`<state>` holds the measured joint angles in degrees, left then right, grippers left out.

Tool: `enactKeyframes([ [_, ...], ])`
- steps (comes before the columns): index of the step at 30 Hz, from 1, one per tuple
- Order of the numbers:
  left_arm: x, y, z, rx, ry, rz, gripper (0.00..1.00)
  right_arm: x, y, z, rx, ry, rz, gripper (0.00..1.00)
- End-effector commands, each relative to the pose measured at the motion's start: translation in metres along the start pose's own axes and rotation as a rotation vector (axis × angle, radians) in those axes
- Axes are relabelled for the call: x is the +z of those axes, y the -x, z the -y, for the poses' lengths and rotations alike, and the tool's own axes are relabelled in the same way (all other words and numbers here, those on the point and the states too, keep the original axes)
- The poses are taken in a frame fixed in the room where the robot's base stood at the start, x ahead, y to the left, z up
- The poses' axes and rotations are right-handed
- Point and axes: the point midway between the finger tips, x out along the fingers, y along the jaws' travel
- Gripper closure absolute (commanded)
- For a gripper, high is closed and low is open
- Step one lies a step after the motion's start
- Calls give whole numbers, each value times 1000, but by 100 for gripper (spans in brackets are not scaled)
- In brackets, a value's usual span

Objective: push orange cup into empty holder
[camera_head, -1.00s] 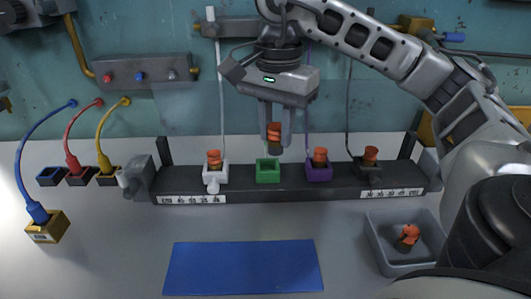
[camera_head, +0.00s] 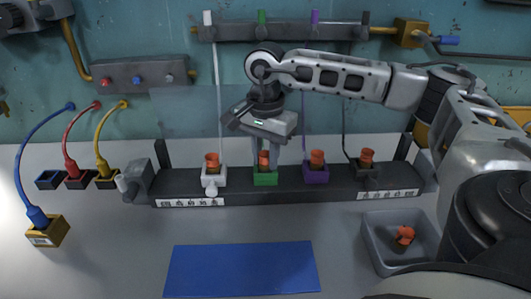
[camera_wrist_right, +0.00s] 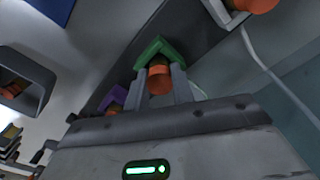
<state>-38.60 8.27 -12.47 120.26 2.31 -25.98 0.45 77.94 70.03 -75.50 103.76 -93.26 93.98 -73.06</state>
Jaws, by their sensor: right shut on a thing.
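The orange cup (camera_head: 264,158) is in my right gripper (camera_head: 265,163), upright at the green holder (camera_head: 265,178). In the right wrist view the cup (camera_wrist_right: 159,80) sits between the two fingers, and the green holder (camera_wrist_right: 155,48) frames its far end. The cup's lower part is hidden by the holder's front wall, so I cannot tell how deep it sits. The white holder (camera_head: 213,178), purple holder (camera_head: 316,175) and dark holder (camera_head: 368,172) on the same rack each hold an orange-topped cup. My left gripper is not in view.
The dark rack (camera_head: 290,191) runs across the table. A grey tray (camera_head: 375,252) with another orange piece (camera_head: 403,236) is at right. A blue mat (camera_head: 242,270) lies in front. Cabled blocks stand at left, including a gold one (camera_head: 48,231).

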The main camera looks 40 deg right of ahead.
Motion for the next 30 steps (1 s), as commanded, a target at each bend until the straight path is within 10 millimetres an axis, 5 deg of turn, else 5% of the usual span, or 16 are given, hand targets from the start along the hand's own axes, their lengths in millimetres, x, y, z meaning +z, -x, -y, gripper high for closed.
enactKeyframes([
  [6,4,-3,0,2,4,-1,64,0,-5,0,1,0,0,97],
  [7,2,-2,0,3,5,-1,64,0,-4,0,0,0,0,68],
  [9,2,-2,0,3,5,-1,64,0,-3,0,0,0,0,54],
  [21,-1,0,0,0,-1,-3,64,0,7,1,-2,0,1,54],
  [30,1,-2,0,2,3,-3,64,0,68,1,-4,1,0,54],
])
